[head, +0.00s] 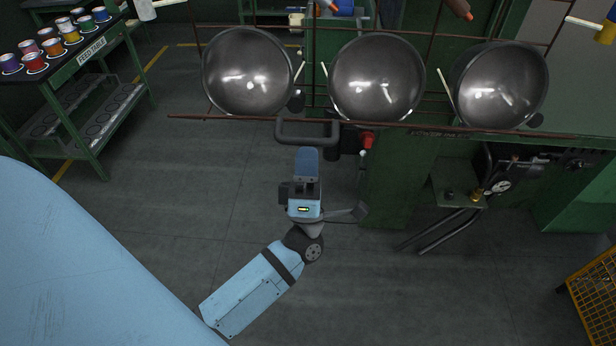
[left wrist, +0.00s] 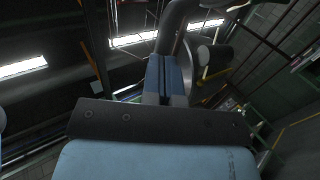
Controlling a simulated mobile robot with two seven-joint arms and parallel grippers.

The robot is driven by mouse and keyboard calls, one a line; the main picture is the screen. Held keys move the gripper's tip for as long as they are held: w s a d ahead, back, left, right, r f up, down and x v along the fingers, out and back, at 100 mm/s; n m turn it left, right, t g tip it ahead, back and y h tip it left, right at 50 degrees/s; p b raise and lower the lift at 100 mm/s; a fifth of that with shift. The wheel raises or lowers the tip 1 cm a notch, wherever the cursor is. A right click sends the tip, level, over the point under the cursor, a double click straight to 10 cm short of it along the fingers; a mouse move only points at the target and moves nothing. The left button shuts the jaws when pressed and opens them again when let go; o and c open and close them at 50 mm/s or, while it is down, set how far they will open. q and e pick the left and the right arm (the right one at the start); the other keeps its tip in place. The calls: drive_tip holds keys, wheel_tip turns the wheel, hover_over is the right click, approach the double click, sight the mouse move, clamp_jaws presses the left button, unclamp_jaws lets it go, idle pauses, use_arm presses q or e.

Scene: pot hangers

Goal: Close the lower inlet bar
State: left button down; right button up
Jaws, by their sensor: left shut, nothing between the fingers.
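The lower inlet bar (head: 440,127) is a long thin rusty rod running across the head view, just below a row of dark pots. A dark U-shaped handle (head: 307,140) hangs from it, left of the middle. My left gripper (head: 307,153) is shut and empty, with its blue fingers pointing at the handle's lower edge. In the left wrist view, the shut fingers (left wrist: 167,75) are right by the dark curved handle (left wrist: 174,28). I cannot tell whether they touch it. My right gripper is not in view.
Three dark metal pots (head: 376,78) hang in the rack above the bar. A green machine (head: 395,185) with a red knob (head: 367,141) stands right of my left gripper. A green feed table (head: 92,55) with paint cans is at the far left. The floor (head: 215,165) between is clear.

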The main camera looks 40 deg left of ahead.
use_arm(q)
drive_tip(key=r+g+p, duration=0.1)
drive_tip(key=w+r+p, duration=0.1)
drive_tip(key=r+p, duration=0.1)
drive_tip(key=a+r+g+h+p, duration=0.1)
drive_tip(key=r, duration=0.1)
drive_tip(key=shift+w+g+p, duration=0.3)
drive_tip(key=shift+w+p, duration=0.1)
drive_tip(key=shift+p+x, duration=0.85)
drive_tip(key=shift+x, duration=0.15)
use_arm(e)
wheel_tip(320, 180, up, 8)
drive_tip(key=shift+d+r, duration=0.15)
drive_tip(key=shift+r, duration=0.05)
use_arm(q)
drive_tip(key=shift+s+a+r, duration=0.1)
drive_tip(key=shift+r, duration=0.15)
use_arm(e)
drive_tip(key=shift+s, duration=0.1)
use_arm(q)
drive_tip(key=shift+f, duration=0.1)
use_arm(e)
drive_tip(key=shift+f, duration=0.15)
